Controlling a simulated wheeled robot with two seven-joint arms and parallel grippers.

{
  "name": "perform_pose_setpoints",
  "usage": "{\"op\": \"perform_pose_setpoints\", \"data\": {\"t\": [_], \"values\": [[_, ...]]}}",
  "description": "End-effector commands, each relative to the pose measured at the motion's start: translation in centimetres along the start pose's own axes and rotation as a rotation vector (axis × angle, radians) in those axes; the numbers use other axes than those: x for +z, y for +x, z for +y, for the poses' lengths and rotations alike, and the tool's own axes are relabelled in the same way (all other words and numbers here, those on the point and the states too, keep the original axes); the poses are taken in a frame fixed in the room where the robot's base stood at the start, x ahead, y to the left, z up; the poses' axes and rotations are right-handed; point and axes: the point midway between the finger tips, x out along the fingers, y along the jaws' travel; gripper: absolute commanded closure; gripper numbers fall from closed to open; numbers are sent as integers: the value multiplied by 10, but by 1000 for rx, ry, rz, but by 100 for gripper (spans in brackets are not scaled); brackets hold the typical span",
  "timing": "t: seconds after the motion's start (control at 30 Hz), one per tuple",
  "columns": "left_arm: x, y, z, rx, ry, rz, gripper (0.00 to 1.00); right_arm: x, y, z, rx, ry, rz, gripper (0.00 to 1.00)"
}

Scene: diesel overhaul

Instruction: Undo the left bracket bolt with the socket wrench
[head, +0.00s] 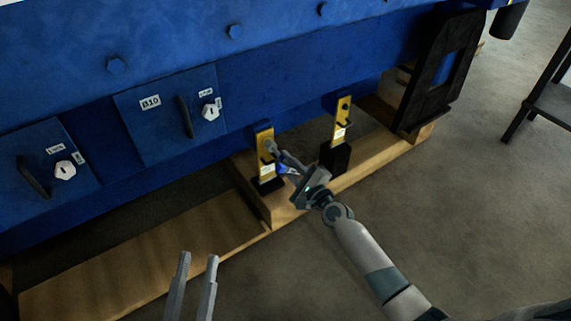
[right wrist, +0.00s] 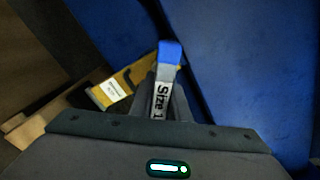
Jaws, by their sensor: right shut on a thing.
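The left bracket (head: 265,137) is a yellow upright plate on a black foot, at the blue engine's lower side in the head view. My right gripper (head: 283,158) reaches its front and is shut on the socket wrench. In the right wrist view the wrench (right wrist: 168,55) shows a blue end and a label reading "Size 1", between the fingers (right wrist: 165,95). The yellow bracket (right wrist: 127,82) lies behind, to the left. The left bracket's bolt is hidden or too small to tell, so I cannot tell whether the socket sits on it. My left gripper (head: 196,262) is open and empty at the bottom.
A second yellow bracket (head: 342,118) stands to the right. Wooden beams (head: 150,250) run under the engine (head: 290,75). Two blue doors with handles, one marked B10 (head: 150,103), are at left. A black frame (head: 440,75) stands right; open floor (head: 480,220) lies beyond.

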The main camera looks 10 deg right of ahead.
Motion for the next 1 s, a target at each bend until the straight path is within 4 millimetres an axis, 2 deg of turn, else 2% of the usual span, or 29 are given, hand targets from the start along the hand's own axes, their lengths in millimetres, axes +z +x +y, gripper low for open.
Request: {"op": "perform_pose_setpoints", "data": {"t": [0.23,0.6,0.9,1.0], "values": [[-2,1,0,0,0,0,69,2,0,-3,-1,-517,-2,100],[-23,8,2,0,0,0,69,4,-2,-5,-1,-1249,-1,100],[-42,15,4,0,0,0,69,4,-2,-5,-2,-1801,-1,100],[-45,16,4,0,0,0,69,3,-2,-4,-3,-1926,0,100]]}}
